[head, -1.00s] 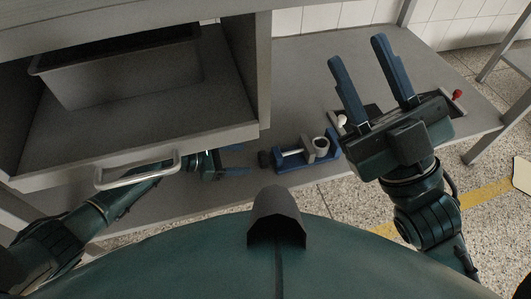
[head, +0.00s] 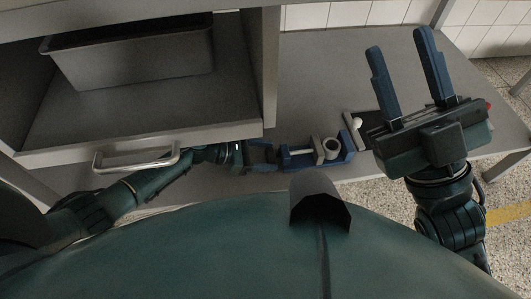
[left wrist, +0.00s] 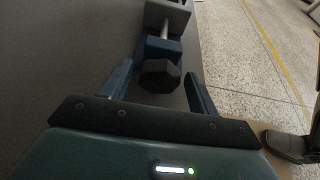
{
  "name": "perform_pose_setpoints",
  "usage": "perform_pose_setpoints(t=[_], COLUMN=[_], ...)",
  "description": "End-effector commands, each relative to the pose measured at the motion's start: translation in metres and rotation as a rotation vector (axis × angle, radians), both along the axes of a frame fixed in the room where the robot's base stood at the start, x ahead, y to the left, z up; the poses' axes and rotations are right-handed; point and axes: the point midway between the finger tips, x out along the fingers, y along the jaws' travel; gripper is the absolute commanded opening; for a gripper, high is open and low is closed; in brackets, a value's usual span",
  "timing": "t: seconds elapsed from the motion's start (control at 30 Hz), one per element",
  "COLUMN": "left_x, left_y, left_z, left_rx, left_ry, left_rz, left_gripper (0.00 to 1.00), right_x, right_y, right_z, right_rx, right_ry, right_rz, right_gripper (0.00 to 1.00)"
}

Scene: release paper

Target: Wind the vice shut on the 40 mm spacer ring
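The vice (head: 299,160) lies near the front edge of the table, with a blue body, a grey screw and a grey jaw. My left gripper (head: 263,153) is at the vice's left end. In the left wrist view, its two blue fingers (left wrist: 157,80) are open on either side of the black faceted knob (left wrist: 159,75), with narrow gaps visible. The knob is hidden in the head view. My right gripper (head: 399,40) is open and empty, right of the vice.
A shelf unit with a grey bin (head: 135,62) and a handled drawer (head: 135,158) stands on the left, close above my left arm. The table's back middle is clear.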

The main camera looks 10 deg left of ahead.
Motion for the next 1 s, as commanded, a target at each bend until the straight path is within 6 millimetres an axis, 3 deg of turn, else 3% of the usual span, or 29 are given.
perform_pose_setpoints(t=[0.47, 0.77, 1.0], left_x=[-0.0002, -0.0007, -0.0028], left_y=[-0.0003, -0.0007, -0.0013], left_z=[0.0002, 0.0005, -0.0002], left_rx=[0.000, 0.011, 0.054], left_ry=[0.000, -0.038, -0.169], left_rz=[-0.001, -0.001, -0.001], left_gripper=[0.21, 0.21, 0.21], right_x=[-0.0001, -0.0001, -0.0001], right_y=[0.0001, 0.0003, 0.0004], right_z=[0.0002, 0.0002, 0.0001], right_rx=[0.000, 0.000, -0.001], right_ry=[-0.001, -0.001, 0.000], right_rz=[0.001, 0.001, 0.001], right_gripper=[0.36, 0.36, 0.36])
